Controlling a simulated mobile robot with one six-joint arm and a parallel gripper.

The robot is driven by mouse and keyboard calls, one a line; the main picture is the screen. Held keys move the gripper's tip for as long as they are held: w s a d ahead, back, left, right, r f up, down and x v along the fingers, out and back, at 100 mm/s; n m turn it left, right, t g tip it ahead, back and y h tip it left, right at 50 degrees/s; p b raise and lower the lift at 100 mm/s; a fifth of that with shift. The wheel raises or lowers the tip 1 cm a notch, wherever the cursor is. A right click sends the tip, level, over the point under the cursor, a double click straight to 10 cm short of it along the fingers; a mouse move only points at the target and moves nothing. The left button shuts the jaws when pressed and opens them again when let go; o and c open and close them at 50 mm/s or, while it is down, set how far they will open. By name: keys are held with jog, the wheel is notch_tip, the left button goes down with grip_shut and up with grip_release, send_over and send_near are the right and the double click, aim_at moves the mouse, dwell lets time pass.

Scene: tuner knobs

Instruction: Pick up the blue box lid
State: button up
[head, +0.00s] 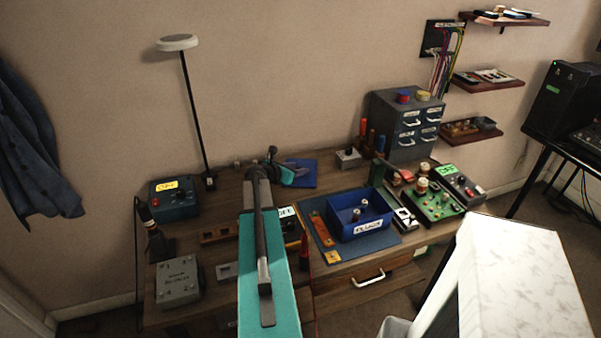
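A flat blue piece (304,176), which looks like the blue box lid, lies at the back of the wooden desk. My teal arm reaches up from the bottom of the head view. My gripper (288,169) is at the lid's left side in the picture and overlaps its left part. It is small and dark here, so I cannot tell whether it touches the lid or how its fingers stand. An open blue box (361,231) with a white label stands on a dark blue mat (318,227) and holds a few knobs.
A lamp (190,110) and a blue meter (173,203) stand at left. A grey box (179,282) is at front left. A small grey box (348,158) sits right of the lid. A drawer cabinet (391,148) and a green circuit board (433,205) are at right.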

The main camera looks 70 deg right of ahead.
grip_shut()
jog(key=shift+a+r, duration=0.1)
dwell(0.3)
jog(key=shift+s+a+r+b, duration=0.1)
jog(key=shift+s+r+b, duration=0.05)
jog(key=shift+r+b, duration=0.3)
notch_tip(320, 180, up, 10)
jog(key=r+b, duration=0.1)
jog(key=s+a+f+b, duration=0.1)
jog(key=s+a+b, duration=0.7)
jog(key=a+b, duration=0.2)
jog(key=shift+s+a, duration=0.25)
jog(key=shift+s, duration=0.1)
dwell(0.3)
